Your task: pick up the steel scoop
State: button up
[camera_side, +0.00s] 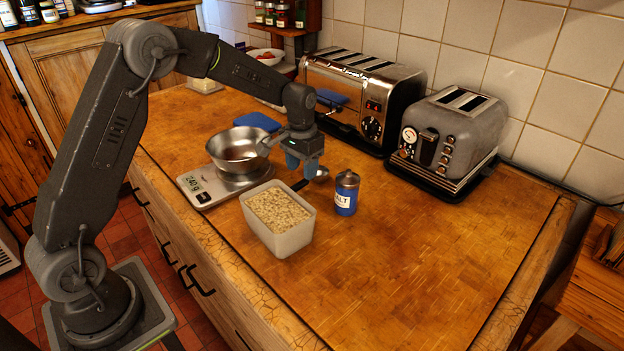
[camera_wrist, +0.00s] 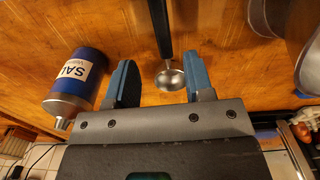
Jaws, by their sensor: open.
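The steel scoop has a round metal bowl and a dark handle. In the wrist view the scoop (camera_wrist: 171,78) lies on the wooden counter, its bowl between the fingers and its handle running up to the top edge. In the side view the scoop's bowl (camera_side: 322,174) shows just right of the fingers, with part of the dark handle beside it. My gripper (camera_side: 303,166) points down above the scoop. In the wrist view my gripper (camera_wrist: 162,84) has its two blue fingers spread apart, with nothing held between them. The height gap to the scoop is hard to judge.
A blue salt tin (camera_side: 346,193) stands right of the scoop. A tub of oats (camera_side: 279,238) is in front. A scale (camera_side: 196,188) with a steel bowl (camera_side: 236,157) is at left. Two toasters (camera_side: 362,92) (camera_side: 449,138) stand behind. The counter's right front is clear.

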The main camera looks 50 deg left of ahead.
aim_at(300, 182)
jog(key=shift+a+f, duration=0.15)
jog(key=shift+f, duration=1.25)
jog(key=shift+a+f, duration=0.15)
jog(key=shift+f, duration=1.2)
grip_shut()
